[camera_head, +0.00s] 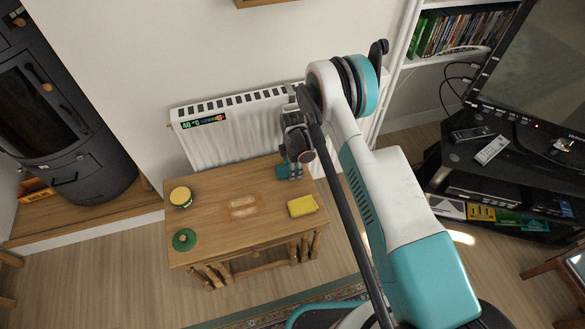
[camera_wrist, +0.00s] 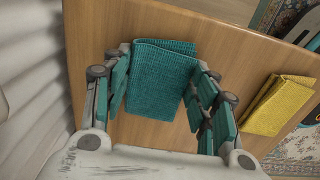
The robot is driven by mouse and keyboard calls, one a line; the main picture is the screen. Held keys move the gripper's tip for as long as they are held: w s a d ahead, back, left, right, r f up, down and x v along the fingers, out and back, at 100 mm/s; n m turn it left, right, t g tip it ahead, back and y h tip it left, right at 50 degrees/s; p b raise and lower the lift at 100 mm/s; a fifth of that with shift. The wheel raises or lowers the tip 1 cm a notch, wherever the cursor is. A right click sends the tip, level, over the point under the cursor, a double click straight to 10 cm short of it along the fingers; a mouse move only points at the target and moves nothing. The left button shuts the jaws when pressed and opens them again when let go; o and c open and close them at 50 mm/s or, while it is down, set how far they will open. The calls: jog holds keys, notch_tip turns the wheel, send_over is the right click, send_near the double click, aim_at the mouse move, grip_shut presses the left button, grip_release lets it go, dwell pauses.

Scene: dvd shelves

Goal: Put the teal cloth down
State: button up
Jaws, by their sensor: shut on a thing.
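The folded teal cloth (camera_wrist: 160,80) is between the two fingers of my gripper (camera_wrist: 163,66) in the wrist view. The fingers are shut on its left and right sides. In the head view my gripper (camera_head: 291,168) is over the back right part of the small wooden table (camera_head: 225,262), and a bit of the teal cloth (camera_head: 281,171) shows beside it; the rest is hidden by the gripper. The cloth is low over the tabletop; I cannot tell whether it touches it.
A folded yellow cloth (camera_head: 302,206) lies near the table's right edge. A yellow-topped round tin (camera_head: 181,196) and a green round thing (camera_head: 184,240) stand on the left. The table's middle is free, with a pale stain (camera_head: 242,206). A white radiator (camera_head: 225,135) stands behind.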

jog(key=shift+r, duration=0.1)
jog(key=o, duration=1)
jog(key=shift+o, duration=0.2)
notch_tip(320, 180, up, 12)
jog(key=p, duration=0.4)
jog(key=shift+r, duration=0.15)
